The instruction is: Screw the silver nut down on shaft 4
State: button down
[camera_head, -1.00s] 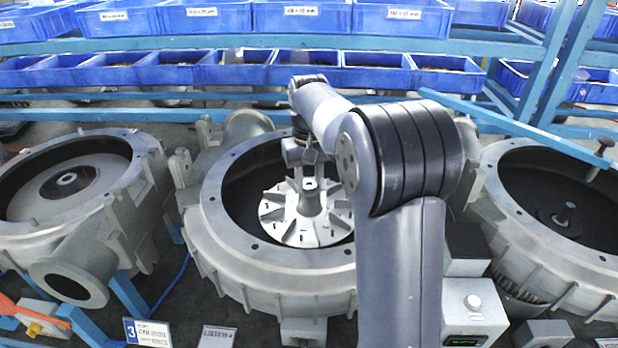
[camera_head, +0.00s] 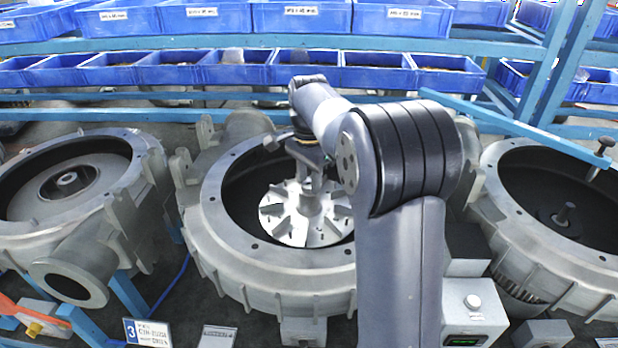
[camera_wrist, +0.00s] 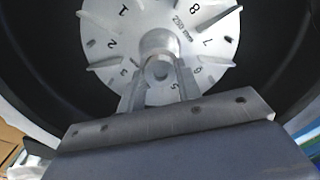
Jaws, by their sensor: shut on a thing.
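My gripper (camera_head: 312,180) is over the hub of a silver bladed impeller (camera_head: 277,218) inside the middle grey blower housing (camera_head: 230,268). In the wrist view, the two fingers (camera_wrist: 160,82) stand on either side of a small grey round piece (camera_wrist: 159,69), which looks like the silver nut, at the top of the hub (camera_wrist: 160,42). The gripper is shut on it. The shaft is mostly hidden by the nut and hub. The impeller face carries numbers and a "250 mm" mark.
Another blower housing (camera_head: 125,200) with a wheel stands at left. An open housing (camera_head: 540,262) with a bare dark shaft (camera_head: 565,213) stands at right. The middle housing's wall surrounds my gripper. Blue bins (camera_head: 300,70) line the racks behind.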

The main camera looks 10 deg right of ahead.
jog(key=m, duration=0.4)
jog(key=c, duration=1.3)
grip_release()
jog(key=shift+c, duration=0.2)
jog(key=n, duration=0.5)
jog(key=shift+n, duration=0.3)
jog(key=n, duration=0.6)
jog(key=shift+n, duration=0.3)
jog(key=n, duration=0.6)
jog(key=shift+n, duration=0.3)
jog(key=n, duration=0.6)
